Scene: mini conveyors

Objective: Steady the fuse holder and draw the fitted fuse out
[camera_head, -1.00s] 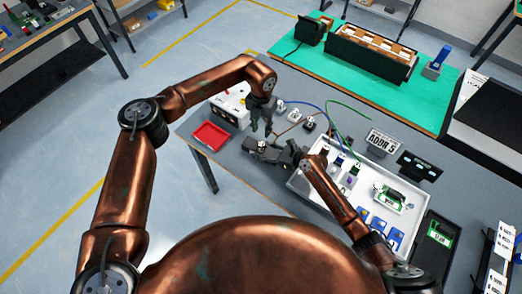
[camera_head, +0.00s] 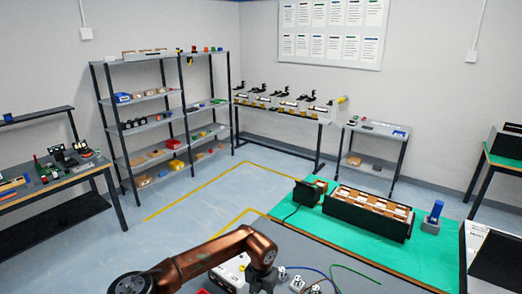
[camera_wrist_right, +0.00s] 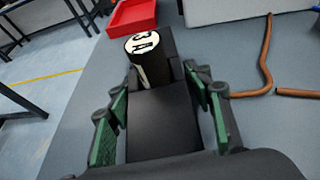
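In the right wrist view a black fuse holder (camera_wrist_right: 160,115) lies between the green-padded fingers of my right gripper (camera_wrist_right: 161,78). The fingertips come close against its sides, and it looks gripped, though narrow gaps show nearer the palm. A round black fuse with a white "3 A" label (camera_wrist_right: 146,44) shows at its far end. How deep the fuse sits is hidden. In the head view only the dark upper body of my left gripper (camera_head: 263,279) shows at the bottom edge. Its fingers are out of frame. My right gripper is outside the head view.
A red tray (camera_wrist_right: 132,16) and brown cable (camera_wrist_right: 266,60) lie on the grey table beyond the right gripper. In the head view a green mat (camera_head: 345,243) carries a black divided box (camera_head: 366,221). Shelves and side tables stand farther back.

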